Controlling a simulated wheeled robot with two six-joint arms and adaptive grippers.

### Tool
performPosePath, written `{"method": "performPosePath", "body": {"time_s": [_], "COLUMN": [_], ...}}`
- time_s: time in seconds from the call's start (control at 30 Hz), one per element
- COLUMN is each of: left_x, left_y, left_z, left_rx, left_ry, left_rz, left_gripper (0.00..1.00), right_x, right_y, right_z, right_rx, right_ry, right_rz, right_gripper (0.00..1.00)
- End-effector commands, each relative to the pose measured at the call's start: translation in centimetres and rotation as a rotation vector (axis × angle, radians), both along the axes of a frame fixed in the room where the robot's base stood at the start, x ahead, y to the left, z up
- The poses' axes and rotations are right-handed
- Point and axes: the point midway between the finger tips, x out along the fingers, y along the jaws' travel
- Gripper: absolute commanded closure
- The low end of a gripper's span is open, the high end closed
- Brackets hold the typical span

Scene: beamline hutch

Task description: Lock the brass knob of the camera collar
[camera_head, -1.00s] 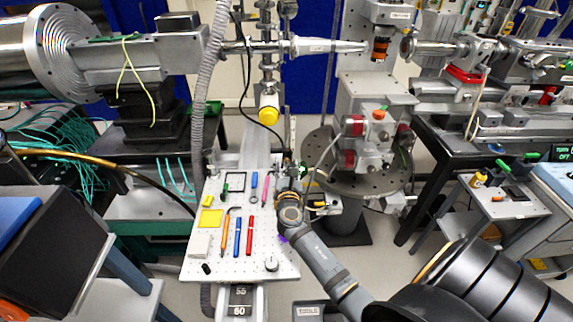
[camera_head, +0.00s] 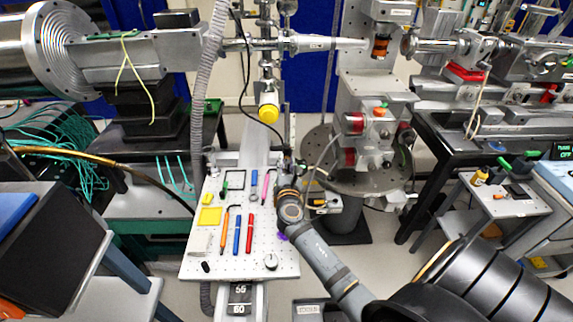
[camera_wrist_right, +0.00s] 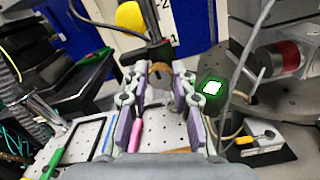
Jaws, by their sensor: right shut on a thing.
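The brass knob (camera_wrist_right: 159,75) shows in the right wrist view as a small brown-gold piece between my fingertips, in front of a dark upright part. I cannot make out the collar's outline or its lock state. My right gripper (camera_wrist_right: 160,86) is shut on the knob, with one finger on each side. In the head view my right gripper (camera_head: 287,170) is at the right back edge of the perforated board, and my own wrist hides most of the knob there. My left gripper is in neither view.
The perforated board (camera_head: 225,264) carries pens, a yellow square (camera_head: 209,216) and small tools. A yellow-capped part (camera_head: 268,113) hangs behind it. The round stage plate (camera_head: 325,180) stands close on the right. A grey hose (camera_head: 203,110) runs down behind the board's left.

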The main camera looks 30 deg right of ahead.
Motion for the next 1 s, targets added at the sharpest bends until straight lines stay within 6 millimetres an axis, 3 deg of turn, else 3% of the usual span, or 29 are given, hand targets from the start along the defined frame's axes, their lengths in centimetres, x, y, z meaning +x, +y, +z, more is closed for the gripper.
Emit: {"method": "performPosePath", "body": {"time_s": [0.13, 0.17, 0.3, 0.67, 1.0], "left_x": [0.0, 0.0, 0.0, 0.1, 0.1], "left_y": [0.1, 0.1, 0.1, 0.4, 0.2], "left_z": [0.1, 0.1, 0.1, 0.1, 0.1], "left_rx": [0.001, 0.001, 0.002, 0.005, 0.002], "left_ry": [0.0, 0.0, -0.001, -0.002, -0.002], "left_rz": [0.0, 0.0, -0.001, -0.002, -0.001], "left_gripper": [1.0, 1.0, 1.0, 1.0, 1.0], "right_x": [0.0, 0.0, 0.0, -0.5, -7.0], "right_y": [0.0, 0.0, 0.0, 0.3, 4.3], "right_z": [0.0, 0.0, 0.0, -0.1, -0.2], "right_rx": [0.0, 0.0, 0.0, 0.001, 0.005], "right_ry": [0.001, 0.001, 0.001, 0.002, 0.005], "right_rz": [0.0, 0.0, 0.0, 0.001, -0.001], "right_gripper": [1.0, 0.72, 0.52, 0.52, 0.52]}}
